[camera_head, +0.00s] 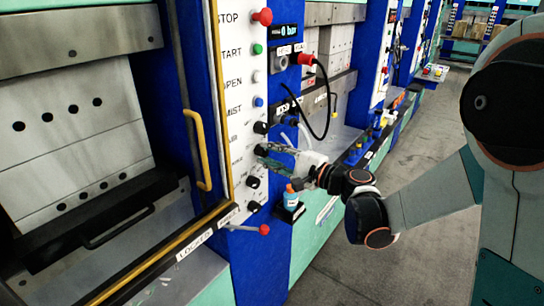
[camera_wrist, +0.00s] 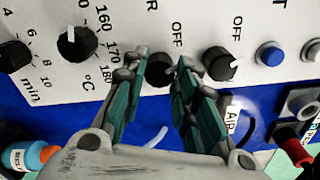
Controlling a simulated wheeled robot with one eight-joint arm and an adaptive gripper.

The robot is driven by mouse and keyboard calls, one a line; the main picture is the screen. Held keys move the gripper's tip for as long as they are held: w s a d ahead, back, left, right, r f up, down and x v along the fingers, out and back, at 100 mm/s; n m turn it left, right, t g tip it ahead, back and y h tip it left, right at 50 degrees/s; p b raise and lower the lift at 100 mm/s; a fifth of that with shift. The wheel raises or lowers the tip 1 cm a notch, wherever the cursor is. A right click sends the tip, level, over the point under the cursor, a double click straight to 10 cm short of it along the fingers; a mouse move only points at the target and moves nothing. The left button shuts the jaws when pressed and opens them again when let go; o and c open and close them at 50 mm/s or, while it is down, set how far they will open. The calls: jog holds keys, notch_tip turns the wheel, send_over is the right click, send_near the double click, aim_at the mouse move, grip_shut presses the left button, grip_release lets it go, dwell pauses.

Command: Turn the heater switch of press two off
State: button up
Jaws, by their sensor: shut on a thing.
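The heater switch (camera_wrist: 164,72) is a black rotary knob on the white control panel (camera_wrist: 110,98). The word OFF is printed beside it in the wrist view, and only the end of the name above, an R, shows. My gripper (camera_wrist: 161,62) has its green-padded fingers on both sides of this knob and is shut on it. The fingers hide much of the knob, so its pointer cannot be read. In the head view my gripper (camera_head: 270,152) reaches the panel from the right, below the upper black knob (camera_head: 261,127).
Another black knob with OFF (camera_wrist: 219,64) sits close right in the wrist view; the temperature knob (camera_wrist: 77,44) and timer knob (camera_wrist: 14,55) are left. A small blue bottle (camera_head: 290,197) stands below my gripper. A red-ended lever (camera_head: 263,229) sticks out lower. A black cable (camera_head: 324,100) hangs nearby.

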jog(key=shift+n, duration=0.6)
jog(key=o, duration=1)
jog(key=shift+o, duration=0.2)
jog(key=shift+d, duration=0.1)
jog(key=v, duration=1.2)
